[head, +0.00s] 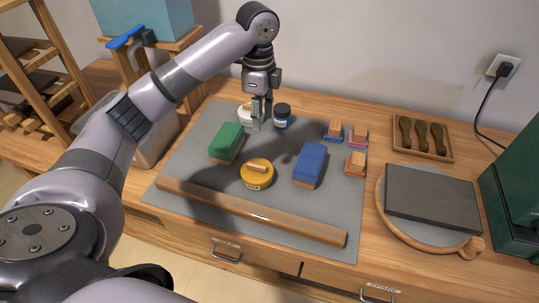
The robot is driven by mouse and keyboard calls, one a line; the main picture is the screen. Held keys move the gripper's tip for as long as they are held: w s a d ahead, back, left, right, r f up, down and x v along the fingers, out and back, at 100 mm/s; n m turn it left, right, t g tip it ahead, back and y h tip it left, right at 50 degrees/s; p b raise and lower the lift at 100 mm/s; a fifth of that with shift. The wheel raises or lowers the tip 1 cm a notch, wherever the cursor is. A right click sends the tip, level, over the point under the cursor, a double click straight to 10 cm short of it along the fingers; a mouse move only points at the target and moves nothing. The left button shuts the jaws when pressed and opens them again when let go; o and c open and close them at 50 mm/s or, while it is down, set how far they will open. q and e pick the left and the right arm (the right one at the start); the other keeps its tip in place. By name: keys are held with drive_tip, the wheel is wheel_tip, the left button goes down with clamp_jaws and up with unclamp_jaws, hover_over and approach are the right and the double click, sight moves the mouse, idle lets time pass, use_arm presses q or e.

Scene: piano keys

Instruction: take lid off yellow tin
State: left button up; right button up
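The round yellow tin (257,180) stands upright on the grey mat (200,165), near its middle. A small wooden block or handle lies across its top; I cannot tell whether it is part of the lid. My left gripper (260,122) points down behind the tin, apart from it, beside a white jar (244,115) and a dark blue jar (282,117). Its fingers look close together, but the gap between them is too small to judge. My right gripper is not in view.
A green block (226,142) and a blue block (310,163) flank the tin. A long wooden bar (250,210) lies in front. Several small brushes or blocks (356,163) sit at right. A dark slab (432,196) rests on a round board farther right.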

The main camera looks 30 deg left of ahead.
use_arm(q)
drive_tip(key=p, duration=0.1)
approach(257, 165)
drive_tip(key=f, duration=0.2)
drive_tip(key=f+p, duration=0.1)
drive_tip(key=f, duration=0.1)
drive_tip(key=shift+w, duration=0.25)
drive_tip(key=f, duration=0.3)
drive_tip(key=f+p, duration=0.1)
drive_tip(key=shift+s+a+f, duration=0.1)
drive_tip(key=shift+s+f, duration=0.1)
drive_tip(key=shift+s, duration=0.15)
drive_tip(key=shift+f, duration=0.35)
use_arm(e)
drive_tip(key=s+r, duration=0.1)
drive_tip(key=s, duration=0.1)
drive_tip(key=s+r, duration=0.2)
use_arm(q)
drive_tip(key=shift+c, duration=0.2)
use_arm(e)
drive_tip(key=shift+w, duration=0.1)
use_arm(q)
drive_tip(key=shift+c, duration=1.3)
clamp_jaws()
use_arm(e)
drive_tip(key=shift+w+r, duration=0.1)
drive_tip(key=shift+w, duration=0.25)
